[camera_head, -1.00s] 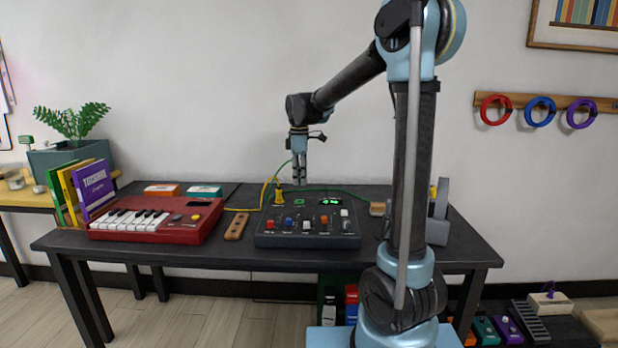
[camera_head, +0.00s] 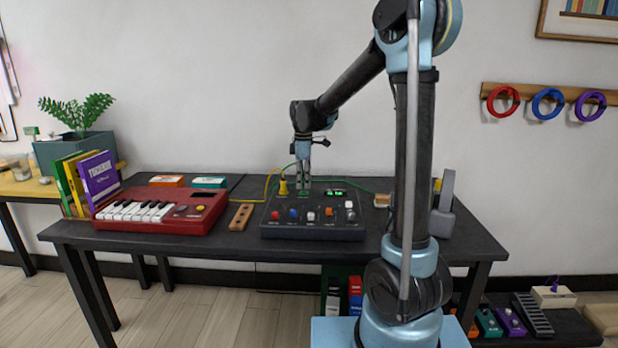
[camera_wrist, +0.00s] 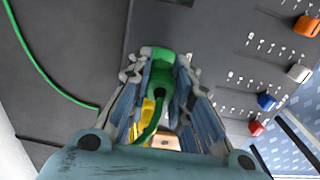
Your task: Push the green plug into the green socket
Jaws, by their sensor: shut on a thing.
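The green plug (camera_wrist: 158,54) is between the fingertips of my gripper (camera_wrist: 160,70) in the wrist view, with its green cable running back between the fingers. My gripper (camera_head: 303,186) is shut on it and points straight down at the back of the dark control box (camera_head: 278,231). The green socket (camera_head: 304,193) shows as a small green patch on the box top, right at the fingertips in the head view. In the wrist view the plug hides what lies beneath it. I cannot tell whether the plug tip is inside the socket.
A yellow plug (camera_head: 283,187) stands upright on the box just left of my gripper. A lit green display (camera_head: 335,193) is to the right, with knobs in front. A red keyboard (camera_head: 165,211) and a wooden block (camera_head: 241,217) are left on the table.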

